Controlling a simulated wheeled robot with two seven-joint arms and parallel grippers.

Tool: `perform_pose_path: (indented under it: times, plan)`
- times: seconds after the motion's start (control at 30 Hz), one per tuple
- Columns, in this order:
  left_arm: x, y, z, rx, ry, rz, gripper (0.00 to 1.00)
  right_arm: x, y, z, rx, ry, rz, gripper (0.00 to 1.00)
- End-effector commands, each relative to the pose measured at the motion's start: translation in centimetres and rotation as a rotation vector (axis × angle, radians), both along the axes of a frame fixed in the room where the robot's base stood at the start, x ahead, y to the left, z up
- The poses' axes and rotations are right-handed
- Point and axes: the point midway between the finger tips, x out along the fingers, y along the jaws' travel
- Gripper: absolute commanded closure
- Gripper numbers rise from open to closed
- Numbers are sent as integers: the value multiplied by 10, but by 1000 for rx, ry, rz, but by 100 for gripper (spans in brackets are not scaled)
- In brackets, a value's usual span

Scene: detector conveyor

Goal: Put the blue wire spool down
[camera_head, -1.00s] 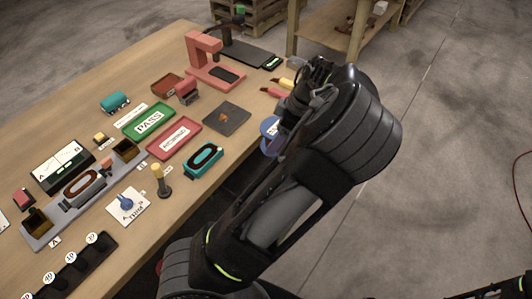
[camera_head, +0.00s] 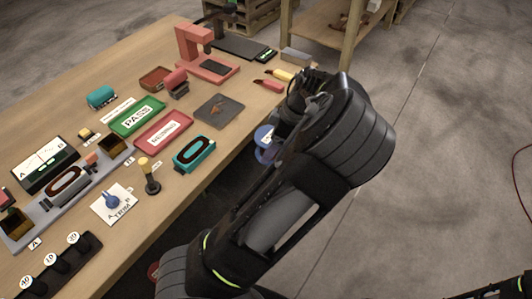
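The blue wire spool (camera_head: 263,136) shows just past the table's near right edge. My arm hides its right side. It appears off the tabletop, with a pale label or face below its blue rim. My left gripper (camera_head: 278,133) is at the spool, its fingers mostly hidden behind my own arm. The spool moves along with it, so the gripper looks shut on the spool. My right gripper is out of view.
The wooden table (camera_head: 75,255) holds a green PASS tray (camera_head: 139,117), a red tray (camera_head: 164,133), a dark square pad (camera_head: 219,111), a teal detector (camera_head: 194,153) and a red press-like stand (camera_head: 205,60). Red and yellow-handled tools (camera_head: 272,82) lie near the spool. Bare wood lies around the pad.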

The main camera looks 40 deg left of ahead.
Motion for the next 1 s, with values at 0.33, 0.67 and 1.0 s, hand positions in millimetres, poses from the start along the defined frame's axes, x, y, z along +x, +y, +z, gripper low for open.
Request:
perform_pose_path:
  times: [0.33, 0.67, 1.0]
  plan:
    - [0, 0, -48, 1, 1, 0, 97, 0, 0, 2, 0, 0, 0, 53]
    - [0, 0, -51, 0, 0, 0, 97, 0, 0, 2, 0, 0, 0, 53]
    - [0, 0, -86, 0, 0, 0, 97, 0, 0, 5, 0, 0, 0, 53]
